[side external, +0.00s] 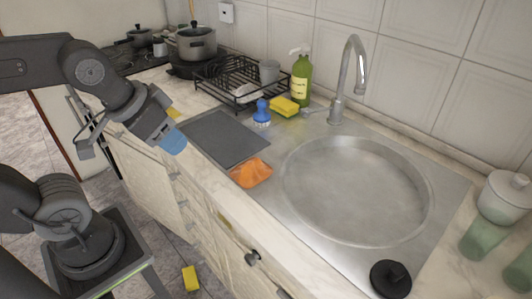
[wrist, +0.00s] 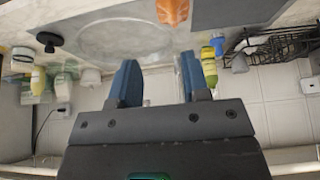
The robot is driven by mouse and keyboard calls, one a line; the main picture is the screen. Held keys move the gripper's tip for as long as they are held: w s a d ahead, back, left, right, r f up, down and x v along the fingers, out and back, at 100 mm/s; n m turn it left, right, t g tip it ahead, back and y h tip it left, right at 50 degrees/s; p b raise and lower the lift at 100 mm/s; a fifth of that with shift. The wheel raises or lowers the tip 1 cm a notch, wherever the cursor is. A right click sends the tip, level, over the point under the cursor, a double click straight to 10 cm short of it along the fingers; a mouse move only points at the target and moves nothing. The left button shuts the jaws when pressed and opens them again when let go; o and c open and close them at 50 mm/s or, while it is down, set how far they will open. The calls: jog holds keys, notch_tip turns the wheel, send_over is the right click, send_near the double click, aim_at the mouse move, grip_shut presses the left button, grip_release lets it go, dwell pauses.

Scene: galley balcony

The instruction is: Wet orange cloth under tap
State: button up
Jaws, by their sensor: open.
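The orange cloth (side external: 250,172) lies crumpled on the counter at the sink's front left edge, beside the grey mat; part of it shows at the top of the wrist view (wrist: 172,10). The chrome tap (side external: 347,75) arches over the back of the round steel sink bowl (side external: 355,195), which also shows in the wrist view (wrist: 120,38). I see no water running. My gripper (side external: 170,138) is above the counter's front edge, left of the cloth and apart from it. Its blue fingers stand open and empty in the wrist view (wrist: 158,75).
A grey mat (side external: 223,138) lies left of the sink. Behind it are a black dish rack (side external: 240,80), a blue-topped brush (side external: 262,112), a yellow sponge (side external: 284,106) and a green bottle (side external: 302,78). A black plug (side external: 390,278) sits at the sink's front right corner.

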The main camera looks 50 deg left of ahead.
jog(key=shift+w+r, duration=0.1)
jog(key=shift+c, duration=0.4)
jog(key=w+a+r+m, duration=0.1)
jog(key=w+r, duration=0.2)
jog(key=w, duration=0.8)
jog(key=w+a+r, duration=0.1)
jog(key=w+r, duration=0.2)
jog(key=w, duration=0.7)
jog(key=w+a+f, duration=0.1)
jog(key=w+f, duration=0.2)
jog(key=w, duration=0.3)
jog(key=w+a+f+m+g, duration=0.1)
jog(key=w+f, duration=0.2)
jog(key=w, duration=0.3)
jog(key=w+a+f, duration=0.1)
jog(key=w+f, duration=0.1)
jog(key=w, duration=0.4)
jog(key=shift+h, duration=0.3)
jog(key=x, duration=1.4)
jog(key=shift+a+f, duration=0.1)
jog(key=shift+f, duration=0.1)
jog(key=shift+c, duration=0.4)
grip_shut()
